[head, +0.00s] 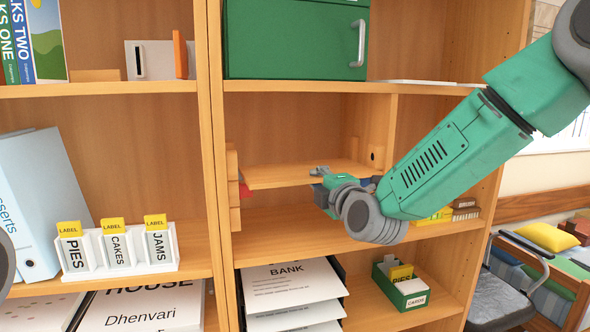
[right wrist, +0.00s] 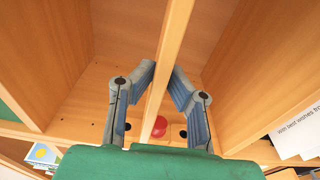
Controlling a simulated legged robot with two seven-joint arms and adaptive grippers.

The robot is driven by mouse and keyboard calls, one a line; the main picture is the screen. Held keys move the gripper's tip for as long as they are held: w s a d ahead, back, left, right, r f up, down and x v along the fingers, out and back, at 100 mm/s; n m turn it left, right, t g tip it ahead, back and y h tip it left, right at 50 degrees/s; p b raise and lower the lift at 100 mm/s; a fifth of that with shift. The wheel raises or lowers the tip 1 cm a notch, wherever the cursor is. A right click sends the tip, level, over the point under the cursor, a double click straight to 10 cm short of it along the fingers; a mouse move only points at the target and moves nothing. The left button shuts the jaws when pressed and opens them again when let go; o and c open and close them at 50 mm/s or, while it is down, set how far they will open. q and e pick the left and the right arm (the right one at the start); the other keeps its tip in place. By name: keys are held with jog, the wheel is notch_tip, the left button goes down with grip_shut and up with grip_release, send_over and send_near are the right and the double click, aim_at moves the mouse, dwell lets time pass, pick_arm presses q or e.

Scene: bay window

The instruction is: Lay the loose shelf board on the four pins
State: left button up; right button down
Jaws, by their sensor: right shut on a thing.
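The loose shelf board (head: 290,174) is a thin plain wooden board, roughly level inside the small middle compartment of the right bookcase. Its left end is close to the stacked wooden blocks on the left wall; I cannot tell whether it touches them. My right gripper (head: 320,172) is shut on the board's front edge near its right part. In the right wrist view the board (right wrist: 172,65) runs edge-on between the two fingers (right wrist: 164,85). The four pins cannot be made out clearly; a dark round spot shows on the right divider. My left gripper is out of view.
A green drawer box (head: 290,40) sits on the shelf above. A red object (head: 245,190) lies below the board's left end. Small yellow and brown boxes (head: 465,211) stand right of my wrist. A label rack (head: 118,251) and paper trays (head: 290,285) are nearby.

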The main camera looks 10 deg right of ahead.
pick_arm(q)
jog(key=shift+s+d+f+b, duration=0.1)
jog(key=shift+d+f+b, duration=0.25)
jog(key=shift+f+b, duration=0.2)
pick_arm(e)
jog(key=s+d, duration=0.3)
jog(key=s, duration=1.3)
dwell(0.7)
jog(key=shift+w, duration=0.1)
